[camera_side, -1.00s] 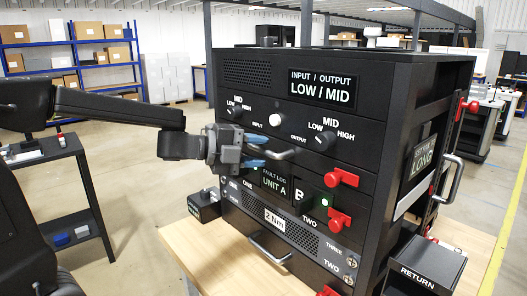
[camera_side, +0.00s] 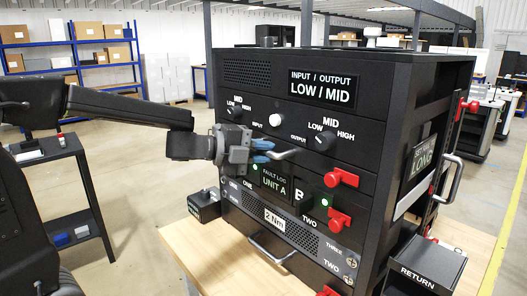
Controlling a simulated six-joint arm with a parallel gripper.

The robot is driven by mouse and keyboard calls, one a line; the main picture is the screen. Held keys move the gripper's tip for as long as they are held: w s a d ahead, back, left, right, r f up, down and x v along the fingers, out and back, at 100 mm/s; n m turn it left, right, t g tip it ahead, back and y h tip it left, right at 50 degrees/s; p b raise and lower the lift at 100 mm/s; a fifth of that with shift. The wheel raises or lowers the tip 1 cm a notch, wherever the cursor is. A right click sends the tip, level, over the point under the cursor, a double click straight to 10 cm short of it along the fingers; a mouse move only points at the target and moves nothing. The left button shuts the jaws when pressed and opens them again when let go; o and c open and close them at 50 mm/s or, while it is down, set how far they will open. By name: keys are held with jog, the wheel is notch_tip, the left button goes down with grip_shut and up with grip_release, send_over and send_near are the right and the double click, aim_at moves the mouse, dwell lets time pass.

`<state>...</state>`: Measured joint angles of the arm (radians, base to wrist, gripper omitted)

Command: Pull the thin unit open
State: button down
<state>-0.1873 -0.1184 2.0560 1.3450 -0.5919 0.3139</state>
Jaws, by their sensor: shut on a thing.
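The black rack (camera_side: 270,95) stands on a wooden bench. Its front holds a panel with two dials and a silver bar handle (camera_side: 284,154), just above the FAULT LOG, UNIT A display (camera_side: 275,181). My gripper (camera_side: 262,152) comes in from the left, its blue fingertips shut on the left part of this handle. The fingers partly hide the handle. The panel with the handle looks flush with the rack front. I cannot tell for certain which unit is the thin one; a lower slotted panel (camera_side: 302,237) carries a "2 Nm" label.
Red latches (camera_side: 341,178) project from the right of the rack front. Another silver handle (camera_side: 270,251) is low on the front. A black box (camera_side: 204,206) sits left of the rack, and a RETURN bin (camera_side: 425,268) stands at the right. The bench (camera_side: 215,262) is bare at front left.

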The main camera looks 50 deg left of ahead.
jog(key=shift+s, duration=0.15)
jog(key=s, duration=1.7)
jog(key=shift+s, duration=0.35)
jog(key=c, duration=1.1)
grip_release()
jog(key=shift+v, duration=3.7)
